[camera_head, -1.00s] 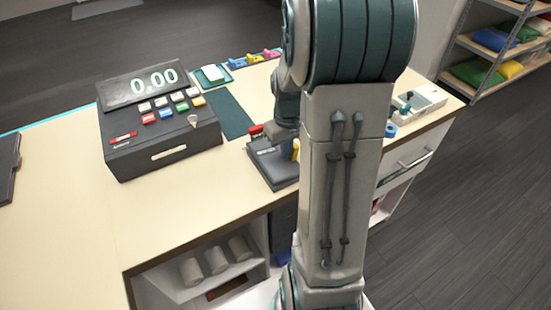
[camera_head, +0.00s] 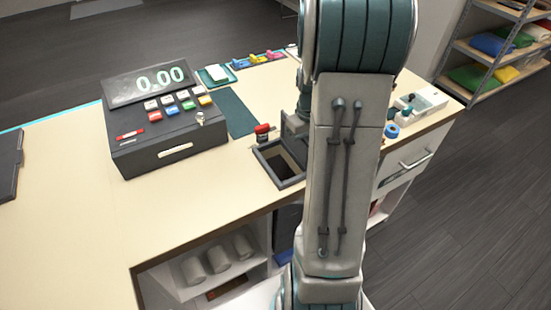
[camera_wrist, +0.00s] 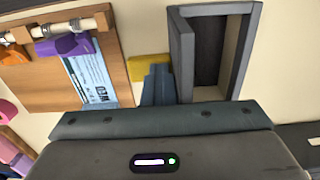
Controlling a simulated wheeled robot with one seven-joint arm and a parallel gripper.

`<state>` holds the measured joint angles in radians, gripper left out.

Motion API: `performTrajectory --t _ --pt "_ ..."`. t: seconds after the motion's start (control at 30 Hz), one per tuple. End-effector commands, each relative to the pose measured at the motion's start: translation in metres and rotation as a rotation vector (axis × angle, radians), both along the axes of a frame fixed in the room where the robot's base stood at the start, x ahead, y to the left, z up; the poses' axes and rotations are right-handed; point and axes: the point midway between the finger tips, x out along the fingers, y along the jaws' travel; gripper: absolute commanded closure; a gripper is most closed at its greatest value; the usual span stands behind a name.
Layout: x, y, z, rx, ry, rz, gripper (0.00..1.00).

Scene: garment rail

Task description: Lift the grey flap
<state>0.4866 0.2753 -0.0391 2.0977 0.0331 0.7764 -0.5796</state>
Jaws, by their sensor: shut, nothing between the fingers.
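The grey frame (camera_head: 268,170) in the counter surrounds an open dark hole, seen in the head view just left of my arm. In the wrist view the same frame (camera_wrist: 256,40) stands at upper right with its dark opening showing. A dark grey panel (camera_wrist: 182,55) along its left side looks like the grey flap, raised and seen nearly edge-on. My gripper (camera_wrist: 160,72) is shut and empty just left of that panel. A yellow piece (camera_wrist: 145,67) lies behind the fingertips; I cannot tell whether they touch it. In the head view my arm hides most of the gripper.
A red-topped stamp (camera_head: 262,133) stands at the frame's back left corner. The cash register (camera_head: 165,125) is to the left. A blue tape roll (camera_head: 392,130) and a white device (camera_head: 420,100) are to the right.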

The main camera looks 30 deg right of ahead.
Motion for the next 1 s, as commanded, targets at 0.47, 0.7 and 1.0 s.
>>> performTrajectory --t 0.47,0.7,1.0 --pt "0.002 0.020 0.039 -0.016 0.001 0.006 1.00" --pt "0.002 0.018 0.058 -0.015 0.000 0.004 1.00" --pt "0.003 0.014 0.083 -0.015 0.000 0.002 1.00"
